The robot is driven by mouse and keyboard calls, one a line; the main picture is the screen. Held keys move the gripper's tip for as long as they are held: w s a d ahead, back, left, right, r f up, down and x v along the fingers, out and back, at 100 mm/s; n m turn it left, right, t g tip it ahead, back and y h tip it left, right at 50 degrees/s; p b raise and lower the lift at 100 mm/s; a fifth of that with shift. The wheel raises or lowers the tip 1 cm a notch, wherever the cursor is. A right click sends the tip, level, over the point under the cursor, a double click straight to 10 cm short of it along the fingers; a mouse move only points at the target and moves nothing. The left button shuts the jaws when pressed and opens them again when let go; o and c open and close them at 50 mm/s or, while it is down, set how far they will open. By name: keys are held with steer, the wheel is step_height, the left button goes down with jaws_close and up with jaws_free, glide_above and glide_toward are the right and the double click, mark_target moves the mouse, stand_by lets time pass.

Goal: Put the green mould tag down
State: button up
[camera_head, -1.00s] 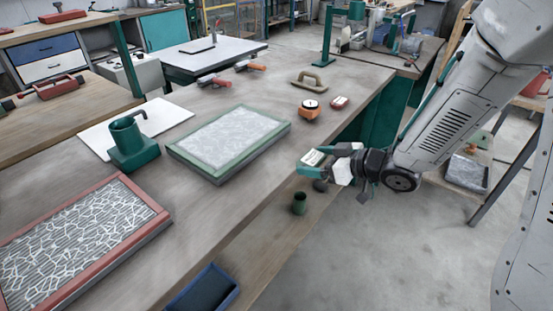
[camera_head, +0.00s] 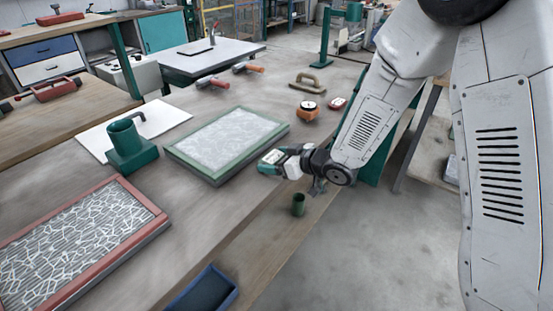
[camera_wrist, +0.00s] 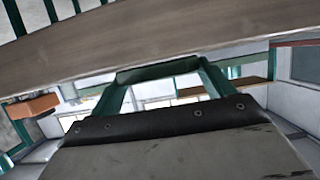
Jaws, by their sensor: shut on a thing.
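My gripper (camera_head: 277,162) is shut on the green mould tag (camera_head: 271,156), a small piece with a pale face, mostly hidden by the fingers in the head view. It is held near the right edge of the workbench, just right of the near corner of the green-framed mould. In the wrist view a dark green bar (camera_wrist: 157,70) spans between two green finger-like parts; I cannot tell whether it is the tag. I cannot tell whether the tag touches the bench top.
The green-framed mould (camera_head: 178,152) with a pale fill lies on the bench. A red-framed mould (camera_head: 158,216) lies at lower left. An orange tape-like item (camera_head: 308,114) lies beyond my gripper. A dark green cup (camera_head: 298,205) stands on the lower shelf.

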steer(key=shift+f, duration=0.1)
steer(key=o, duration=0.9)
steer(key=shift+s+d+r, duration=0.1)
steer(key=shift+d+r, duration=0.05)
steer(key=shift+r, duration=0.1)
steer(key=v, duration=1.1)
steer(key=shift+s+d, duration=0.2)
steer(key=shift+d, duration=0.1)
